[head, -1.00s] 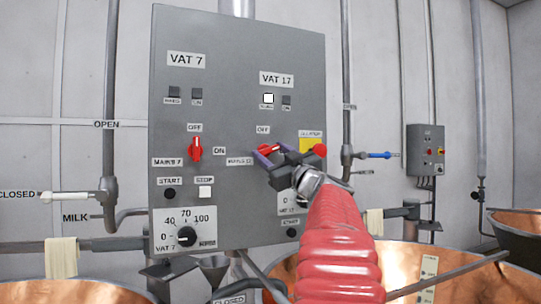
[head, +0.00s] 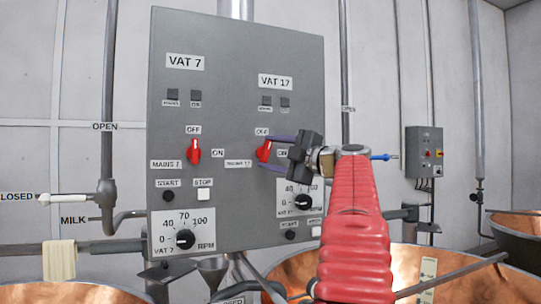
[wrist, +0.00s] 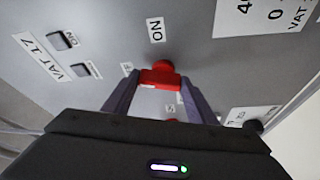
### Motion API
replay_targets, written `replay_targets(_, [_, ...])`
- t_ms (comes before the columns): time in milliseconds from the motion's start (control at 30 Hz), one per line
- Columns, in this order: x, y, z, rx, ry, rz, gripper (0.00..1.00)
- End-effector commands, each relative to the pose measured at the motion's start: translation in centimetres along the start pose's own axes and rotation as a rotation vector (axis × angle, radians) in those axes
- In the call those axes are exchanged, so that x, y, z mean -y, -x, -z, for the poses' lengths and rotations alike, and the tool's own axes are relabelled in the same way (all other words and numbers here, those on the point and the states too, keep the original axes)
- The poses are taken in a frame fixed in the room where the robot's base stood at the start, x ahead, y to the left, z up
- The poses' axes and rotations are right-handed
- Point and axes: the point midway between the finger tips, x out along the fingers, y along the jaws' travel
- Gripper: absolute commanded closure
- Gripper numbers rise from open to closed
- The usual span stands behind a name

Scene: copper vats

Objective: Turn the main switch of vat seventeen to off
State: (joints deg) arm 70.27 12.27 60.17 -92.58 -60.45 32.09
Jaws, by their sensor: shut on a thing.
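The grey panel (head: 232,80) has a VAT 17 label (head: 275,81) on its right half. Below it is the red main switch of vat seventeen (head: 263,150), standing nearly upright with its top towards the OFF label (head: 262,132). My gripper (head: 266,152) reaches in from the right, its purple fingers above and below the switch. In the wrist view the red switch (wrist: 160,77) sits between the fingertips, held by them. The ON label (wrist: 156,29) is clear of the fingers. Both vat seventeen lamps (head: 266,100) look dark.
The vat seven switch (head: 193,151) stands upright to the left, above START and STOP buttons. A speed dial (head: 302,201) lies below my gripper. The yellow plate is hidden by my gripper. Copper vats (head: 75,291) stand in front, and pipes flank the panel.

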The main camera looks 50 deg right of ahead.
Motion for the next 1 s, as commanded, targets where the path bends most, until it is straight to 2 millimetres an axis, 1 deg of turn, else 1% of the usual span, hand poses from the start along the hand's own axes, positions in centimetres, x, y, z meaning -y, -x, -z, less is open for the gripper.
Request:
replay_targets(33, [0.07, -0.18, 0.38, -0.010, 0.039, 0.019, 0.71])
replay_targets(200, [0.04, -0.21, 0.46, -0.011, 0.154, 0.068, 0.71])
replay_targets(400, [0.04, -0.24, 0.52, -0.011, 0.243, 0.105, 0.71])
replay_targets(633, [0.09, -0.26, 0.54, -0.012, 0.282, 0.122, 0.71])
replay_targets(967, [0.16, -0.27, 0.50, -0.012, 0.284, 0.125, 0.71])
replay_targets(1000, [0.17, -0.27, 0.49, -0.012, 0.284, 0.125, 0.48])
